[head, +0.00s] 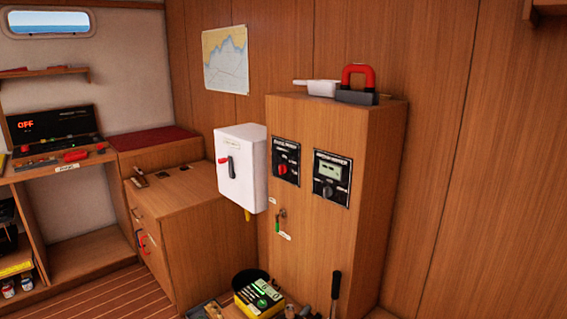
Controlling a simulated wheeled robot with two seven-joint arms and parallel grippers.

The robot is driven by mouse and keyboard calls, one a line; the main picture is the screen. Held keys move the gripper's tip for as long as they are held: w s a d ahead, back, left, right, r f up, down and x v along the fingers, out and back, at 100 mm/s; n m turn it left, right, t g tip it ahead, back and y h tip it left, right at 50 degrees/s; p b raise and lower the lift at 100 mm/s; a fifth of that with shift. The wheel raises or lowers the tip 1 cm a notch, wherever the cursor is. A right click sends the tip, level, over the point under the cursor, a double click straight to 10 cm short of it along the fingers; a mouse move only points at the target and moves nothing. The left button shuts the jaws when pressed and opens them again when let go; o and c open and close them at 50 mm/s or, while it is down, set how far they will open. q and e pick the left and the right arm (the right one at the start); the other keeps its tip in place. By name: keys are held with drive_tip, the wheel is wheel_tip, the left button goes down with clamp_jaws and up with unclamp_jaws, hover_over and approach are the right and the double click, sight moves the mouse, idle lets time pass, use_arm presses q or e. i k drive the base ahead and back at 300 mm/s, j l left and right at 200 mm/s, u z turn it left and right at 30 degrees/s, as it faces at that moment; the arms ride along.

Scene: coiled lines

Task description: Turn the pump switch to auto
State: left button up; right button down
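A small black panel (286,161) with a red knob (283,169) is on the front of a tall wooden cabinet. It looks like the pump switch, but its lettering is too small to read for certain. I cannot tell which position the knob points to. To its right is a second black panel (332,178) with a pale display and a dark knob (328,191). Neither of my grippers is in the head view.
A white box (242,182) with a black-and-red handle juts out left of the panels. A small green-handled lever (279,220) is below. A red-handled object (358,83) and a white pan-like item (317,87) lie on the cabinet (388,150).

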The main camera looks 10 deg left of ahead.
sight(282, 168)
drive_tip(key=i+j+z, duration=0.2)
drive_tip(key=i+j, duration=0.2)
drive_tip(key=j, duration=0.2)
drive_tip(key=i+j+z, duration=0.1)
drive_tip(key=j, duration=0.25)
drive_tip(key=i+j+z, duration=0.1)
drive_tip(key=i+j, duration=0.15)
drive_tip(key=i+j+z, duration=0.1)
drive_tip(key=j, duration=0.3)
drive_tip(key=i+j+z, duration=0.1)
drive_tip(key=j, duration=0.3)
drive_tip(key=i, duration=0.1)
